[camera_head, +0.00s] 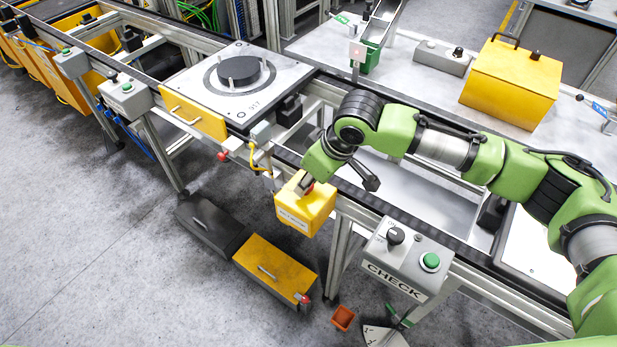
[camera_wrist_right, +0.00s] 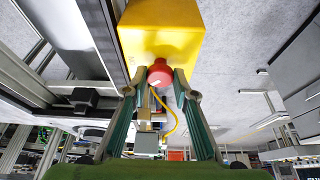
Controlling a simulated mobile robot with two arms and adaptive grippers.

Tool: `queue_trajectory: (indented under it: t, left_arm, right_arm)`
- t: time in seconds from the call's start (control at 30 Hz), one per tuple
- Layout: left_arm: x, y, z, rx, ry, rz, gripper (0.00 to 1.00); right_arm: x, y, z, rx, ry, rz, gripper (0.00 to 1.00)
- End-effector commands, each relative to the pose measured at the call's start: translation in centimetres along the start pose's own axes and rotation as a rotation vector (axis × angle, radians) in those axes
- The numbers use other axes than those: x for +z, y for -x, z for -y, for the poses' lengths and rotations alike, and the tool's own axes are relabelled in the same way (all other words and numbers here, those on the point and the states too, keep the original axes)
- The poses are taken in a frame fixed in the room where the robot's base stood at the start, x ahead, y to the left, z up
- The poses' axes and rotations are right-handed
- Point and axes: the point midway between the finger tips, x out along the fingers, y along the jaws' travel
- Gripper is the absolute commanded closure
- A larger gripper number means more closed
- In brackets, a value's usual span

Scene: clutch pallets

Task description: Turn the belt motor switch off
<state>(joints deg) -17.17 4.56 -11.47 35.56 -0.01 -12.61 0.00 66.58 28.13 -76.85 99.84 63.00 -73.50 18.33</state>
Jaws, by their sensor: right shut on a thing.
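The yellow belt motor switch box (camera_head: 303,208) hangs at the front of the conveyor frame, with a white label too small to read surely. Its red switch knob (camera_wrist_right: 160,72) sticks out of the box face in the right wrist view. My right gripper (camera_wrist_right: 161,84) has a finger on each side of this knob and is shut on it. In the head view the right gripper (camera_head: 306,186) is at the box's upper side, and the arm mostly hides the knob. Which way the knob is turned cannot be told. My left gripper is not in view.
A grey CHECK box (camera_head: 408,262) with a black selector and green button stands to the right on the rail. A pallet (camera_head: 242,82) with a dark disc sits on the conveyor. A yellow case (camera_head: 510,82) stands on the back table. Floor at left is free.

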Motion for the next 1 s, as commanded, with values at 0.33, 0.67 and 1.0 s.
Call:
queue_trajectory:
  t: [0.33, 0.67, 1.0]
  left_arm:
    - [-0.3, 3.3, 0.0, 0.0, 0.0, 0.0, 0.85]
    - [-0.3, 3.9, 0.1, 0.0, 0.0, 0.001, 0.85]
    - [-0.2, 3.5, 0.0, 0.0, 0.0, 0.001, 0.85]
  right_arm:
    - [-0.1, 0.3, -0.2, -0.109, 0.248, 0.002, 0.96]
    - [-0.2, -0.1, -0.4, -0.222, 0.522, -0.001, 0.96]
    - [-0.3, -0.2, -0.5, -0.3, 0.718, -0.001, 0.96]
